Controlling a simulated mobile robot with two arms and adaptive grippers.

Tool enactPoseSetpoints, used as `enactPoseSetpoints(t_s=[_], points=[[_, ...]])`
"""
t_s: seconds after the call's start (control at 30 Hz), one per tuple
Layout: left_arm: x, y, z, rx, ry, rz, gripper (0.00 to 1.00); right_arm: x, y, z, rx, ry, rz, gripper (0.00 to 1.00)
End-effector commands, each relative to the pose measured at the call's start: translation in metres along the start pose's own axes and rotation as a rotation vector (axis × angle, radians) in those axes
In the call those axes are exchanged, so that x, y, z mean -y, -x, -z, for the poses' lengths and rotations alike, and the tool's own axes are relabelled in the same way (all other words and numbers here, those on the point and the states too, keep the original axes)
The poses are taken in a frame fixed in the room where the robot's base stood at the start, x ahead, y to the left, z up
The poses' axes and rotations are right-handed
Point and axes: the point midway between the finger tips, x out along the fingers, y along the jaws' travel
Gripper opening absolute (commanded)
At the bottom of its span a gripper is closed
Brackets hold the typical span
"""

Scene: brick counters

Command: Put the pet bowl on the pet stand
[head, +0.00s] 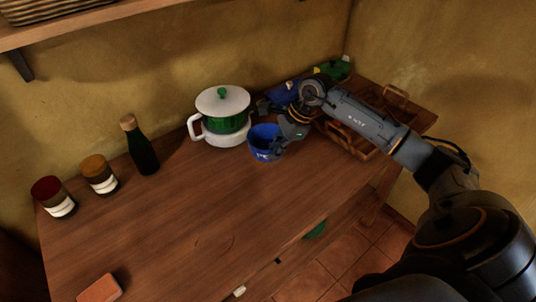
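The blue pet bowl (262,146), with white lettering on its front, is near the middle of the wooden counter, right of a green and white pot. My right gripper (287,132) is at the bowl's right rim and overlaps it in the picture. Its fingertips are small and partly hidden, so I cannot tell whether they are closed on the rim. A brown wooden frame (347,139), which may be the pet stand, is right of the bowl, partly hidden behind my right arm. My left gripper is not in view.
A lidded green and white pot (222,122) stands close left of the bowl. A dark bottle (142,150) and two jars are further left. Blue (284,93) and green (340,68) items lie at the back. An orange block (99,288) is at the front left. The counter's middle is clear.

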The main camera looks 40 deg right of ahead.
Motion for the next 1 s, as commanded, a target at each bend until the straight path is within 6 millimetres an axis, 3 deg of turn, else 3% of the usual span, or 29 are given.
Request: enactPoseSetpoints(t_s=[0.1, 0.33, 0.53, 0.93, 1.0], points=[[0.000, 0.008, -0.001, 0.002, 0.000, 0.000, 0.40, 0.011, -0.018, 0.001, 0.004, -0.001, 0.001, 0.00], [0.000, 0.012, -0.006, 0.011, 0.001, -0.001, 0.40, 0.021, -0.038, 0.004, 0.003, -0.001, 0.003, 0.00], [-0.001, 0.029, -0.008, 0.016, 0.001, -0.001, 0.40, 0.017, -0.061, 0.014, 0.003, -0.001, 0.002, 0.00], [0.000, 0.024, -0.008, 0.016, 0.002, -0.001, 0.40, 0.016, -0.069, 0.018, 0.001, 0.001, 0.005, 0.00], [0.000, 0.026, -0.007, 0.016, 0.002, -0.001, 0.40, 0.016, -0.068, 0.018, 0.001, 0.001, 0.004, 0.18]])
